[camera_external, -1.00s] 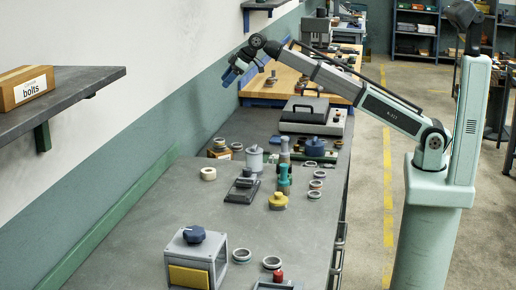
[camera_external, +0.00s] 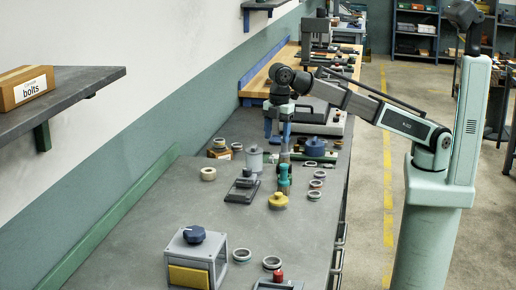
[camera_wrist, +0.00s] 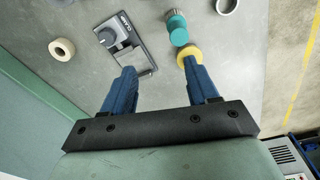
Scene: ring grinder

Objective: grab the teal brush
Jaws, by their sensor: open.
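The teal brush (camera_external: 284,180) stands on the grey bench, just behind a yellow knobbed piece (camera_external: 278,201). In the wrist view the teal brush (camera_wrist: 179,36) is at the top, right of centre, beyond my right fingertip and apart from it. The yellow piece (camera_wrist: 190,53) is partly hidden behind that fingertip. My gripper (camera_external: 277,132) hangs above the bench, pointing down, behind the brush in the external view. Its blue fingers are spread and empty in the wrist view (camera_wrist: 158,67).
A grey device (camera_external: 243,187) and a pale ring (camera_external: 208,174) lie left of the brush. A grey canister (camera_external: 254,159) and a blue round piece (camera_external: 315,147) stand behind. Several metal rings (camera_external: 316,184) lie to the right.

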